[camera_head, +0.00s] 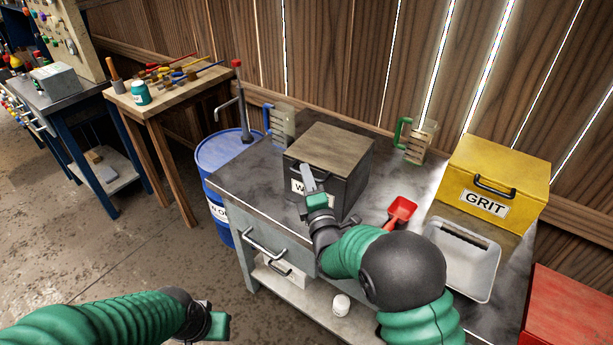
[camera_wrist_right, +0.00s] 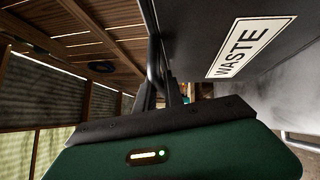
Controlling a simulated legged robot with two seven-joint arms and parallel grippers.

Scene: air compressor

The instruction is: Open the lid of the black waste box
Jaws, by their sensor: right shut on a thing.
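The black waste box (camera_head: 350,186) stands on the grey workbench, its brownish lid (camera_head: 332,141) lying flat and closed. Its white WASTE label is partly covered by my right gripper (camera_head: 309,180) in the head view. The label (camera_wrist_right: 250,46) reads clearly in the right wrist view. My right gripper is at the box's front, and in the wrist view its fingers are shut on the dark bar handle (camera_wrist_right: 154,60). The exact contact is hard to see. My left gripper (camera_head: 218,322) is low at the front left, away from the bench; its fingers are unclear.
On the workbench (camera_head: 245,178), a red scoop (camera_head: 400,212), a light tray (camera_head: 465,262) and a yellow GRIT box (camera_head: 495,178) are to the right. A blue drum (camera_head: 220,158) is left. Space above the lid is clear.

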